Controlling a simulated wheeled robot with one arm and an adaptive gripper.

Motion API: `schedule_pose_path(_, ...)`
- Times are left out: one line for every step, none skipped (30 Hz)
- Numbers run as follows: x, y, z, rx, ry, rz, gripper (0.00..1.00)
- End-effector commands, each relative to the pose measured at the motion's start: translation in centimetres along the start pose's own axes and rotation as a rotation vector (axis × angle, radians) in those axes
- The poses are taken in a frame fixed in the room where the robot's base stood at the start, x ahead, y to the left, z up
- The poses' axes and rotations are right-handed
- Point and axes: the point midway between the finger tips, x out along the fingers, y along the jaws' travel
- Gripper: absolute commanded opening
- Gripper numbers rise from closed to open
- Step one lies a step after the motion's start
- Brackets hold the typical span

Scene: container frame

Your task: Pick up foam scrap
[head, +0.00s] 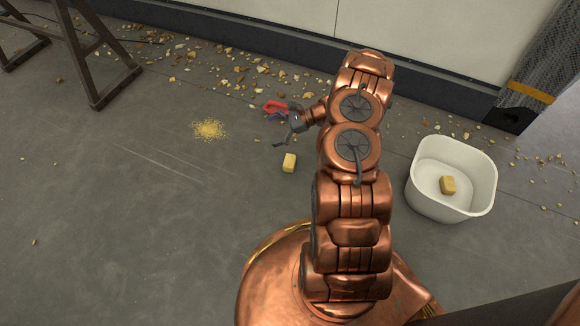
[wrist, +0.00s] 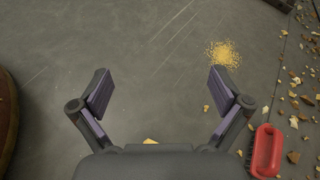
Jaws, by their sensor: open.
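A tan foam scrap (head: 289,162) lies on the grey floor in the head view, just in front of my gripper (head: 276,130). In the wrist view only a pale edge of what looks like this scrap (wrist: 150,141) shows, at the palm's edge; the rest is hidden. My gripper (wrist: 162,88) is open, with its two fingers wide apart and bare floor between them. A second tan foam scrap (head: 447,185) lies inside a white tub (head: 424,205) on the right.
A red-handled brush (wrist: 267,150) lies close to my gripper's right side in the wrist view. Yellow crumbs (head: 209,129) form a small heap on the floor. Chips and debris (head: 240,70) line the wall. A trestle (head: 100,60) stands back left.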

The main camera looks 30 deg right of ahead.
Motion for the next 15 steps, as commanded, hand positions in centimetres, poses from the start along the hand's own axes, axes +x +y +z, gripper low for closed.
schedule_pose_path(-0.1,0.4,-3.1,0.038,0.001,-0.032,1.0)
schedule_pose_path(-0.4,0.4,-4.4,0.055,0.003,-0.052,1.0)
schedule_pose_path(-0.7,0.4,-6.3,0.08,0.005,-0.079,1.0)
schedule_pose_path(-0.9,0.6,-7.7,0.1,0.006,-0.097,1.0)
schedule_pose_path(-1.1,0.7,-9.0,0.118,0.007,-0.116,1.0)
schedule_pose_path(-1.4,1.0,-10.8,0.142,0.008,-0.141,1.0)
schedule_pose_path(-1.6,1.3,-12.1,0.161,0.01,-0.159,1.0)
schedule_pose_path(-1.9,1.5,-13.4,0.178,0.011,-0.177,1.0)
schedule_pose_path(-2.2,1.8,-15.0,0.198,0.014,-0.199,1.0)
schedule_pose_path(-2.5,2.0,-16.1,0.213,0.016,-0.216,1.0)
schedule_pose_path(-2.7,2.3,-17.2,0.228,0.018,-0.231,1.0)
schedule_pose_path(-2.9,2.7,-18.5,0.246,0.02,-0.249,1.0)
schedule_pose_path(-3.1,2.9,-19.4,0.257,0.021,-0.262,1.0)
schedule_pose_path(-3.3,3.1,-20.1,0.267,0.023,-0.273,1.0)
schedule_pose_path(-3.5,3.5,-21.0,0.28,0.024,-0.286,1.0)
